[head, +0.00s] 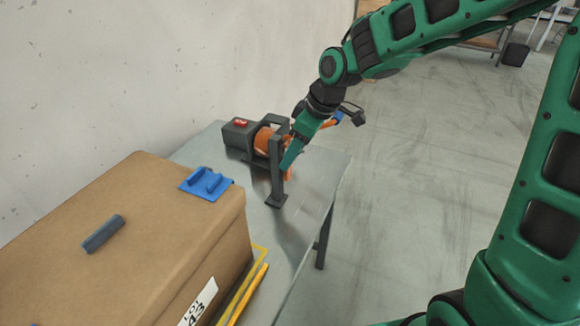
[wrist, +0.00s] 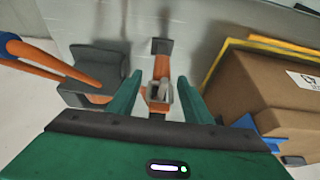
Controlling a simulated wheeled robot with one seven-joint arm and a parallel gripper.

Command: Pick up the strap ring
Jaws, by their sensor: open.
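The strap ring (wrist: 161,102) is a small grey, roughly square loop on an orange strap (wrist: 162,66) in the wrist view. My gripper (wrist: 159,78) is open, with one green finger on each side of the ring and a gap on both sides. In the head view, my gripper (head: 289,163) points down beside the dark post of the winding device. The orange strap (head: 288,174) shows just behind the fingers there, and the ring itself is hidden in that view.
A dark device with an orange spool (head: 263,141) stands on the metal table (head: 312,178). An orange-and-blue handled tool (wrist: 50,62) sits in a grey holder (wrist: 100,68). A large cardboard box (head: 130,235) carries a blue piece (head: 206,184) and a grey block (head: 103,234).

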